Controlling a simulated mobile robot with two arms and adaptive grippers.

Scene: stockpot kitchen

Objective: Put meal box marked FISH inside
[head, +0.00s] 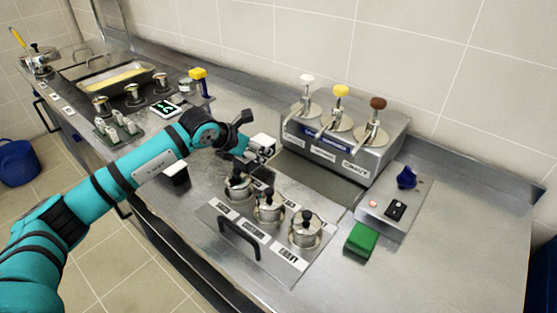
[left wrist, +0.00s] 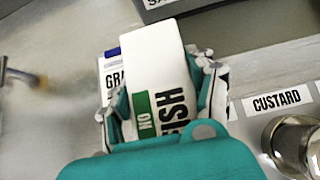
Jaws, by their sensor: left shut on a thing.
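My left gripper (head: 258,152) is shut on a white box (left wrist: 152,45) over the middle of the counter, left of the dispenser unit. In the left wrist view, the box lies between the two fingers. It carries large black letters reading FISH and a green patch reading NO. In the head view, the box (head: 263,141) shows only as a small white block at the fingertips. Its underside is hidden. My right gripper is not in view.
A three-pump dispenser (head: 340,145) stands behind the gripper. Lidded pots (head: 268,207) in a labelled panel are in front. A green block (head: 361,239) and a switch panel (head: 395,205) are at right.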

